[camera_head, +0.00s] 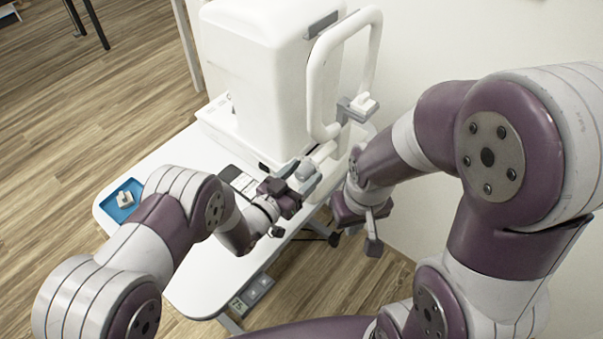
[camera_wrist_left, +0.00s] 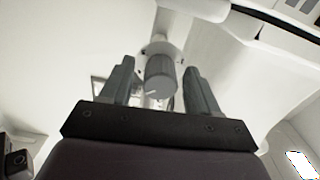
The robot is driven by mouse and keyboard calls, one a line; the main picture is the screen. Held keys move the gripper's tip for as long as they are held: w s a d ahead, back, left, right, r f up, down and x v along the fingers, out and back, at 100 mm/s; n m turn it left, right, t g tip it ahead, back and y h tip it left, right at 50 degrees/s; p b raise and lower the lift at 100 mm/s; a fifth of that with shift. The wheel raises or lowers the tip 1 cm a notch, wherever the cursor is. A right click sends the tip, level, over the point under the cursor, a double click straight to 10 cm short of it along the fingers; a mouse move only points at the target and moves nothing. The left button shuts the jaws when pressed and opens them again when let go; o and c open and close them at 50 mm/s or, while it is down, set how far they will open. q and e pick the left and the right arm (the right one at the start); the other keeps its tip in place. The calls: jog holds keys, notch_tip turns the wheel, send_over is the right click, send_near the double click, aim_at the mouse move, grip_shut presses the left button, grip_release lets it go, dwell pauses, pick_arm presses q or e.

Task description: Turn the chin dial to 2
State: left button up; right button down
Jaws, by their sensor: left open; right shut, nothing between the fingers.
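The chin dial (camera_wrist_left: 160,78) is a grey ribbed cylinder with a pale line on its end face; no numbers are readable. It sits below the white chin-rest frame (camera_head: 325,75) of the eye-test machine; in the head view it is a small grey knob (camera_head: 306,169). My left gripper (camera_head: 297,180) is open at the dial. In the left wrist view its two grey fingers (camera_wrist_left: 159,86) stand on either side of the dial, with a visible gap on each side. My right gripper (camera_head: 372,244) is shut and empty, to the right of the table edge.
The white machine body (camera_head: 265,70) stands on a white table (camera_head: 195,285). A blue tray (camera_head: 112,211) with a small white item lies at the table's left end. A control panel (camera_head: 255,290) is on the near edge. A wall is close on the right.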

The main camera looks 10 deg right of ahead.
pick_arm(q)
jog(key=shift+c, duration=0.2)
jog(key=c, duration=1)
